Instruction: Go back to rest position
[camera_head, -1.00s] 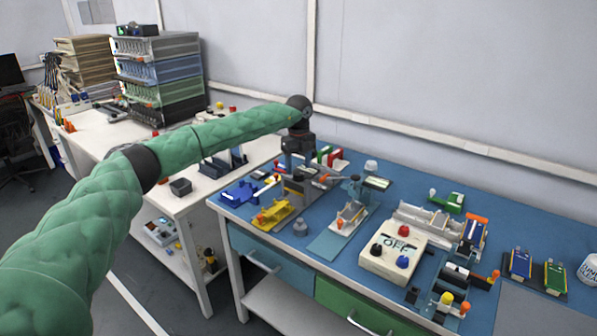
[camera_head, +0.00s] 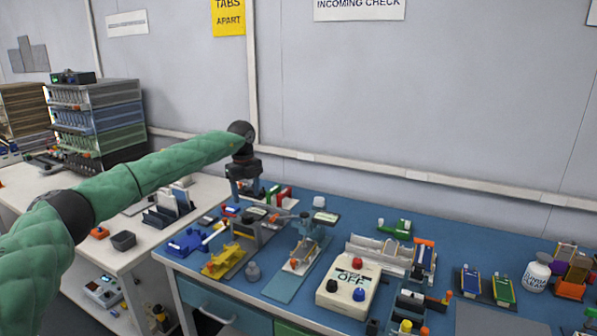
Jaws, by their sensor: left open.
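My left arm, in a green quilted sleeve, reaches in from the left across the white side table toward the blue-topped bench (camera_head: 460,240). My left gripper (camera_head: 247,193) points down over the bench's back left part and is open. Its fingertips are small and partly lost among the fixtures behind and below, so I cannot tell its exact clearance. I see nothing held in it. My right gripper is not in view.
Near the gripper are a yellow fixture (camera_head: 222,262), a blue fixture (camera_head: 184,243) and a grey press (camera_head: 304,228). A control box marked OFF (camera_head: 347,287) stands at the front middle. A stacked rack (camera_head: 97,118) stands at left.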

